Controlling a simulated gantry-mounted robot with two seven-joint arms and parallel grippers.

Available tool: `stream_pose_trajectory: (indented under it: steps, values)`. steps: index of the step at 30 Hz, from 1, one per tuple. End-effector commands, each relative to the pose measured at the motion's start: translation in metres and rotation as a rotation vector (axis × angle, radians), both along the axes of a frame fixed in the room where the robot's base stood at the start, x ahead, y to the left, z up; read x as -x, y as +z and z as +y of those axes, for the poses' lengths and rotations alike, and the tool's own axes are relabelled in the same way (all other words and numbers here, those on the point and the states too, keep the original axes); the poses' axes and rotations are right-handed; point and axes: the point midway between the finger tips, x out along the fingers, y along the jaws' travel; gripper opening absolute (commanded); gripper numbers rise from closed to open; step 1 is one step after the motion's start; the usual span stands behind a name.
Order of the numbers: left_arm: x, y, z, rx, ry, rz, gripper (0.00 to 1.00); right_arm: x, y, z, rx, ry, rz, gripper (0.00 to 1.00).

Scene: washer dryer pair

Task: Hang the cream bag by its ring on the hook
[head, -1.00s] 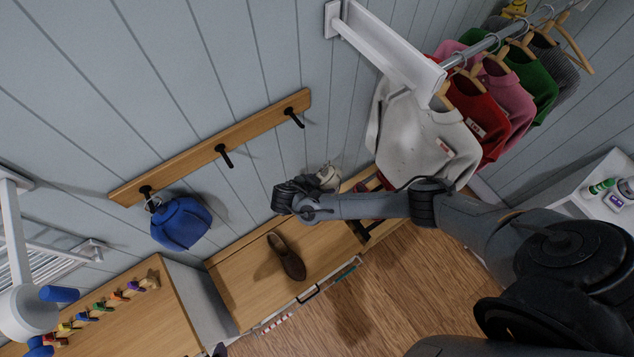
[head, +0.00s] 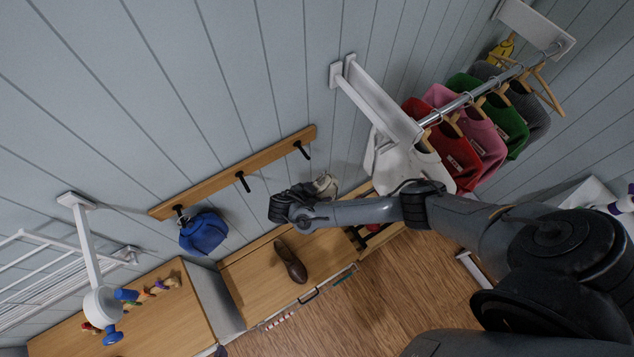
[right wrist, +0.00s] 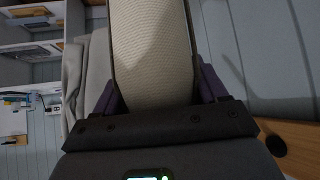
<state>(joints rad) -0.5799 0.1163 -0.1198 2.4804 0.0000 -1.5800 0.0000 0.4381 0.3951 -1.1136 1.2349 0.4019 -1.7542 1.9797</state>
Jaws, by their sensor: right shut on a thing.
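The cream bag (head: 326,184) shows beyond my right wrist in the head view, below the hook board. In the right wrist view the cream woven bag (right wrist: 151,50) fills the space between the fingers of my right gripper (right wrist: 153,95), which is shut on it. The bag's ring cannot be made out. A wooden board (head: 232,172) on the wall carries black hooks. The right hook (head: 301,150) and the middle hook (head: 242,181) are bare. A blue bag (head: 203,232) hangs at the left hook. My left gripper is not in view.
A brown shoe (head: 290,261) lies on the wooden bench (head: 250,292) below the hooks. Shirts hang on a rail (head: 470,97) at the right, with a white shirt (head: 400,165) close to my right forearm. A white drying rack (head: 60,265) stands out at the left.

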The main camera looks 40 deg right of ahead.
Motion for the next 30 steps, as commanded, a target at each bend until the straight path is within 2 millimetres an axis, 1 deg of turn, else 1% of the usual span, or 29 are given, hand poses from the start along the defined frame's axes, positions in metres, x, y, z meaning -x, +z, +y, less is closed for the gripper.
stream_pose_trajectory:
  steps: [11,13,30]
  values:
    - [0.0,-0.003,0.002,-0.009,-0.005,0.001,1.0,-0.019,-0.002,-0.004,-0.001,-0.001,-0.001,0.24]
    - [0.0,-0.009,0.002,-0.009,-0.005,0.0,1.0,-0.023,-0.005,-0.005,-0.001,-0.001,-0.002,0.24]
    - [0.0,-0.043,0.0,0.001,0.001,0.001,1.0,-0.055,-0.008,-0.012,-0.001,-0.001,-0.002,0.24]
